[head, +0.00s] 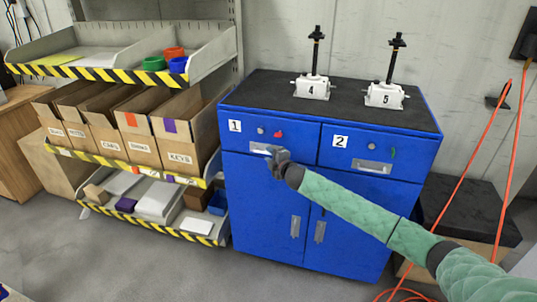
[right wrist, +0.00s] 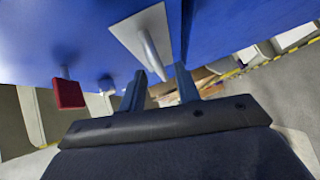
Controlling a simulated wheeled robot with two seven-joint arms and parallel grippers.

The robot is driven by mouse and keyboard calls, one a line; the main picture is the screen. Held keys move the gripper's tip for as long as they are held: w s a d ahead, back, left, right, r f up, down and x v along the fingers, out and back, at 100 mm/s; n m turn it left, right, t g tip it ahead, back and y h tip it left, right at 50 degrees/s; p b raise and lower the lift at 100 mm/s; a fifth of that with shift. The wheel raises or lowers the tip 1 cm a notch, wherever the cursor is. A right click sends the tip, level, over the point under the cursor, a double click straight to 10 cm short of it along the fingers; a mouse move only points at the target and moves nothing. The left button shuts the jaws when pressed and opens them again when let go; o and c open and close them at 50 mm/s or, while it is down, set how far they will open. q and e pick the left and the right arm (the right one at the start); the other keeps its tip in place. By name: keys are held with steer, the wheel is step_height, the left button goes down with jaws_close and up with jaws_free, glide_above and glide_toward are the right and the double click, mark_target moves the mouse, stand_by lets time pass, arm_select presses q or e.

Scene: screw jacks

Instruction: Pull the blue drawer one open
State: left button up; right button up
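The blue drawer one (head: 293,134) is the upper left drawer of a blue cabinet, beside a white label "1" (head: 235,126). Its front looks flush with the cabinet. Its pale handle plate (head: 258,148) is partly covered by my right gripper (head: 277,154), which is at the drawer front. In the right wrist view the handle plate (right wrist: 132,34) and its bar are close ahead. My right gripper's two fingers (right wrist: 160,88) are apart, and the bar's end shows between them. I cannot tell whether they touch it. My left gripper is not in view.
A red tab (right wrist: 68,93) and a round knob (right wrist: 105,84) sit close to my right gripper. Drawer two (head: 368,150) is to the right, with cabinet doors below. Two screw jacks (head: 312,88) (head: 385,95) stand on top. A shelf (head: 160,82) with boxes stands left; floor in front is clear.

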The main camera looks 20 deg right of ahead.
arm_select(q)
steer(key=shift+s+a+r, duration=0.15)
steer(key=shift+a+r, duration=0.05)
arm_select(e)
steer(key=shift+x, duration=0.8)
steer(key=shift+c, duration=0.4)
jaws_close()
steer(key=shift+f, duration=0.1)
